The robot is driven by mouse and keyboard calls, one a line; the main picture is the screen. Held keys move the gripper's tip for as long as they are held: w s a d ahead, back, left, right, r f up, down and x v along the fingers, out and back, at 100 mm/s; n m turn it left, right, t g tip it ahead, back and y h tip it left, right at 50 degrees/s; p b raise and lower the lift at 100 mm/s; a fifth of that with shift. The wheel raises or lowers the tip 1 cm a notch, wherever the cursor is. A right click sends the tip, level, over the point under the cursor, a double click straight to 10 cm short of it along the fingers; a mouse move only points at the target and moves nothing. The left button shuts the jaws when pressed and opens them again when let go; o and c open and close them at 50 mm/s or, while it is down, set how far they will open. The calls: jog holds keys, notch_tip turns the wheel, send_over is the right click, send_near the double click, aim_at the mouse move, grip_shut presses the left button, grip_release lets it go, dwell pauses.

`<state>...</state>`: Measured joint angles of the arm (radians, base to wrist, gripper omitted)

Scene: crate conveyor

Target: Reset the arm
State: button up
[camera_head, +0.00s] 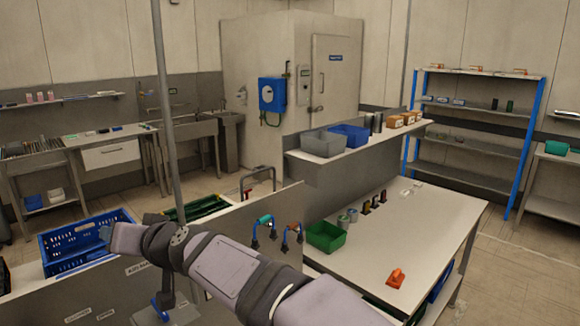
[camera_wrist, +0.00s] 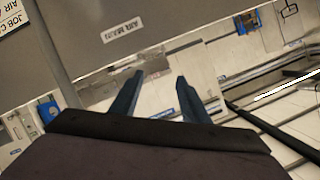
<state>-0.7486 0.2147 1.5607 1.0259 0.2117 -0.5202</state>
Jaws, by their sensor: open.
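My gripper (camera_head: 106,232) is at the left end of my arm in the head view, in front of the blue crate. In the wrist view its two dark blue fingers (camera_wrist: 160,84) stand apart with nothing held between them.
A blue crate (camera_head: 118,217) stands on the left, beside my gripper. A dark green crate (camera_head: 205,204) is behind my arm. A table (camera_head: 430,215) at right carries a green bin (camera_head: 326,237) and an orange-red item (camera_head: 396,278). A thin upright pole (camera_head: 166,110) rises behind my arm.

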jog(key=s+d+f+m+g+h, duration=0.1)
jog(key=s+d+f+g+h, duration=0.15)
jog(key=d+f, duration=0.6)
jog(key=s+d+f+g+h+b, duration=0.1)
jog(key=d+f+h, duration=0.35)
jog(key=d, duration=0.75)
jog(key=s+d+f+m+g+h, duration=0.1)
jog(key=s+d+f+g, duration=0.1)
jog(key=d+f, duration=0.75)
jog(key=s+d+f+m+g+h, duration=0.1)
jog(key=s+d+f, duration=0.5)
jog(key=s+d, duration=0.2)
jog(key=s+d+f+m+g+h, duration=0.1)
jog(key=s+d+f+g+h, duration=0.1)
jog(key=s+d+f, duration=0.4)
jog(key=s+d, duration=0.2)
jog(key=shift+d+f+h, duration=0.3)
jog(key=shift+d+f, duration=0.05)
